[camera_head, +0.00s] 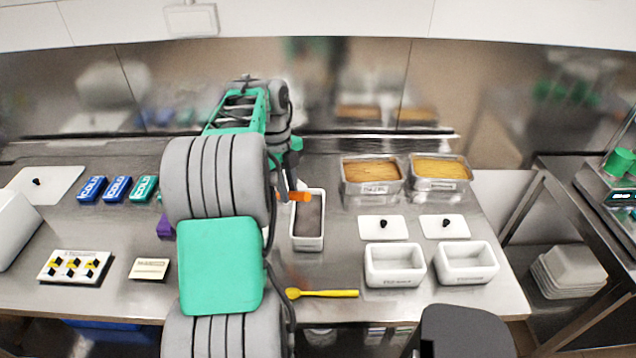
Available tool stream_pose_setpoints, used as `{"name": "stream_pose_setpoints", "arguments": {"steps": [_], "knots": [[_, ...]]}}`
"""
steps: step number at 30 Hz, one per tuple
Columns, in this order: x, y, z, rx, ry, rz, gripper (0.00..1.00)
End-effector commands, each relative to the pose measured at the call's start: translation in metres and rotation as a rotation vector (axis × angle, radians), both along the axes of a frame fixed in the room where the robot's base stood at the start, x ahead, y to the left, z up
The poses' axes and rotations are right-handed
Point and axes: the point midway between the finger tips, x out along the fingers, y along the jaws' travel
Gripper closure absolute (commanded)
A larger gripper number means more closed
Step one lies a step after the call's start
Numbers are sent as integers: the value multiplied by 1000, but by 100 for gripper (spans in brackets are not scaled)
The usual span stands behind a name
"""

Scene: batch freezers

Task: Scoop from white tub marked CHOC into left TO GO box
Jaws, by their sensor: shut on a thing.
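A narrow white tub (309,246) with dark brown contents stands on the steel counter, right of my arm; I cannot read its marking. My gripper (290,188) is over the tub's far left part, shut on an orange-handled tool (300,196). The tool's working end is not clear, and I cannot tell whether it touches the brown contents. No box readable as TO GO shows. A small purple object (165,227) shows partly behind my arm, which hides the counter there.
Two white tubs (373,279) (444,276) stand at the right, with two white lids (372,233) (436,233) behind them. Metal pans (372,188) (440,184) stand farther back. A yellow spoon (325,294) lies at the front edge. Blue COLD packs (92,189) lie at the left.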

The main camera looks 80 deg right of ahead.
Motion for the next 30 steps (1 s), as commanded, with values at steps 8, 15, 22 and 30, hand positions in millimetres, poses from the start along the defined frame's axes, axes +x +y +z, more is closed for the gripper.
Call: {"name": "stream_pose_setpoints", "arguments": {"steps": [8,15,22,30], "knots": [[-79,-11,10,39,46,-400,100],[-83,-10,-3,41,48,-414,100],[-84,-7,-22,41,47,-411,100],[-83,-8,-42,40,48,-409,100]]}}
